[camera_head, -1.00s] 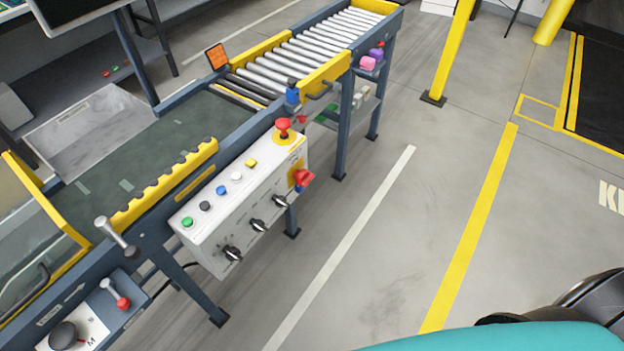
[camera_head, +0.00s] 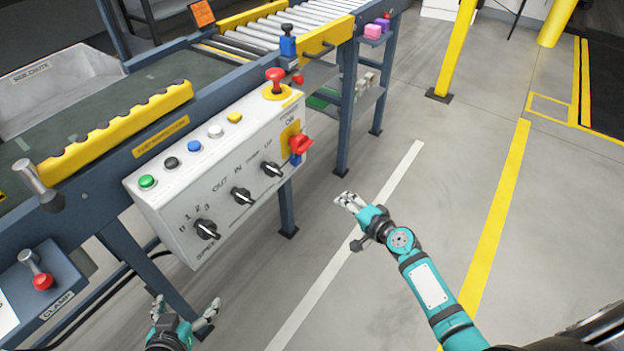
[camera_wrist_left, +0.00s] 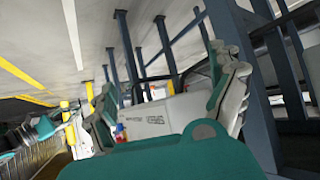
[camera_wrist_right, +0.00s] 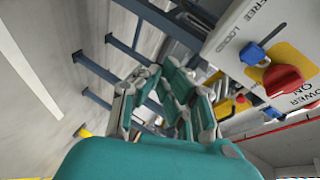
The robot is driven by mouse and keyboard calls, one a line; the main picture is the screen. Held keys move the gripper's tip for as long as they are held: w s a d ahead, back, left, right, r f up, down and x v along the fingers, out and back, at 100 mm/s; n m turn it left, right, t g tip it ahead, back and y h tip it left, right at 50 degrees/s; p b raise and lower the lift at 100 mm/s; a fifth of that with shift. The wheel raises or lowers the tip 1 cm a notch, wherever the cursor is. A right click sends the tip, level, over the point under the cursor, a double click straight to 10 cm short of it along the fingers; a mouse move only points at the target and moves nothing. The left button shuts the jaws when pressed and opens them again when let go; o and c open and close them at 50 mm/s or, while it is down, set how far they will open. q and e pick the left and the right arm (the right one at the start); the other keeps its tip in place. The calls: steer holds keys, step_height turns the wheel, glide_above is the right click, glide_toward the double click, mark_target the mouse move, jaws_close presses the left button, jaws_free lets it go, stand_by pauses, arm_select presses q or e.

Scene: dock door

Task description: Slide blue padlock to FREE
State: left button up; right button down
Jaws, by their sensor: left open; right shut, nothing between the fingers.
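The blue padlock (camera_head: 296,159) shows as a small blue piece just under the red rotary switch (camera_head: 300,145) at the right end of the white control box. In the right wrist view the blue padlock (camera_wrist_right: 252,53) sits beside the red switch (camera_wrist_right: 284,80), near printed FREE and LOCK words. I cannot tell exactly which mark it stands at. My right gripper (camera_head: 348,200) is shut and empty, right of and below the switch in the head view, apart from it. My left gripper (camera_head: 186,306) is open and empty, below the box at the bottom.
The white control box (camera_head: 165,212) carries buttons, black knobs and a red mushroom button (camera_head: 275,78). A blue part with a black top (camera_head: 288,45) stands on the conveyor's edge. A clamp lever (camera_head: 38,270) is at left. Open floor lies to the right.

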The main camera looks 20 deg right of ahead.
mark_target(296, 160)
arm_select(q)
step_height(296, 160, up, 8)
steer(key=t+b, duration=0.2)
steer(key=shift+s+b, duration=0.25)
steer(key=shift+b, duration=0.05)
arm_select(e)
steer(key=w+r+m+t+y, duration=0.1)
steer(key=w+r+t, duration=0.2)
steer(key=r, duration=0.6)
steer(key=shift+r+m+y, duration=0.25)
steer(key=shift+m+y, duration=0.15)
